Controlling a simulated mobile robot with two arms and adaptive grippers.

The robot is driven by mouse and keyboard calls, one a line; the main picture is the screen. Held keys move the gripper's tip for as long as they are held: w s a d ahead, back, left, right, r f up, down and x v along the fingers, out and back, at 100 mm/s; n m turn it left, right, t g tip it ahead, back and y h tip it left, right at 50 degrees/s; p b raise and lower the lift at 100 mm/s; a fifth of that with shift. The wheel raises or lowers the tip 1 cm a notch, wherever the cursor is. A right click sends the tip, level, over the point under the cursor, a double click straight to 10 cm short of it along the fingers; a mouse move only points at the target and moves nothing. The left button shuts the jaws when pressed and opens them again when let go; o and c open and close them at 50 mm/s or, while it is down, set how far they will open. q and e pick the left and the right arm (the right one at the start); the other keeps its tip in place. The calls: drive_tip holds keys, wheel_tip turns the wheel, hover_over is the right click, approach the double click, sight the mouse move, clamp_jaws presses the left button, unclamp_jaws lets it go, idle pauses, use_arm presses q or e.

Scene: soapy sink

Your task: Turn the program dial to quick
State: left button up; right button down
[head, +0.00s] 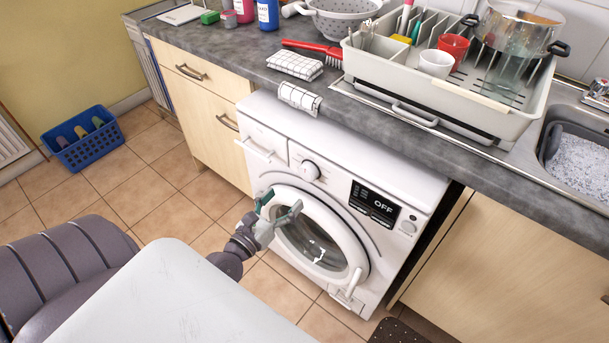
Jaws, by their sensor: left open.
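The white washing machine (365,136) stands under the worktop. Its program dial (310,171) is a round white knob on the upper front, left of the black display (374,204), which reads "OFF". The dial's pointer is too small to read. The round door (357,257) looks shut. My left gripper (279,203) is open and empty, in front of the upper left part of the door, below and left of the dial. It appears apart from the dial. My right gripper is out of view.
A drawer front (262,148) is left of the dial. A checked cloth (300,98) hangs over the worktop edge above the machine. The dish rack (480,115) and sink (570,150) are at right. A blue basket (88,142) is on the floor at left.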

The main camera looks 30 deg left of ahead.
sight(306, 176)
use_arm(q)
drive_tip(key=w, duration=0.9)
drive_tip(key=shift+w+p, duration=0.2)
drive_tip(key=shift+p, duration=0.2)
drive_tip(key=c, duration=1.2)
